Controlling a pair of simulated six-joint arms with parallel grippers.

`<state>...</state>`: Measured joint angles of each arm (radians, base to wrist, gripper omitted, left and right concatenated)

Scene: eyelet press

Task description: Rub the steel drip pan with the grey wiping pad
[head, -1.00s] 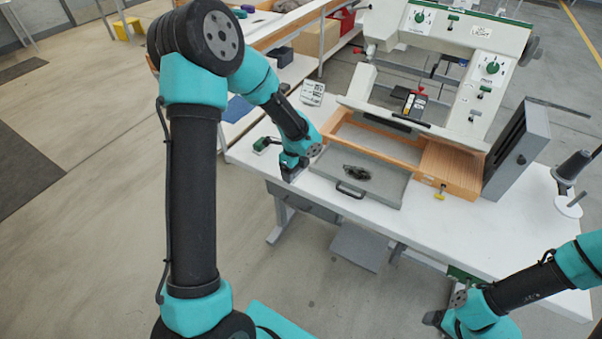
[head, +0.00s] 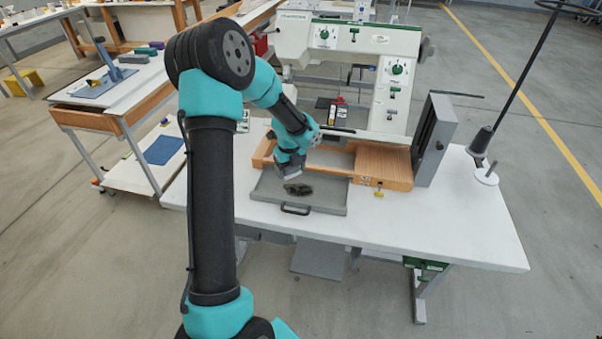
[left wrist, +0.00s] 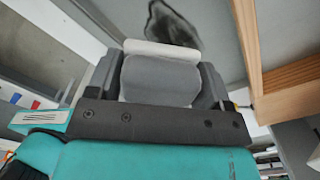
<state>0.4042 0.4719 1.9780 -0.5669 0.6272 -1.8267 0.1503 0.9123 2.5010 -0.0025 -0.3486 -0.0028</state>
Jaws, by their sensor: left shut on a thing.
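The steel drip pan (head: 329,194) is a shallow grey tray with a dark front handle, lying on the white table in front of the wooden frame. A dark smudge (head: 298,189) lies on its floor and also shows at the top of the left wrist view (left wrist: 172,24). My left gripper (head: 289,173) is over the pan's rear left part, just behind the smudge. In the left wrist view it is shut on the grey wiping pad (left wrist: 160,80), which has a pale edge at its far side. Whether the pad touches the pan is hidden. My right gripper is out of view.
The wooden frame (head: 384,165) borders the pan's back and right. The press (head: 390,75) stands behind it, with a grey upright panel (head: 434,140) at the right. The white tabletop (head: 440,215) is clear at front right. A blue mat (head: 163,150) lies on a side bench.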

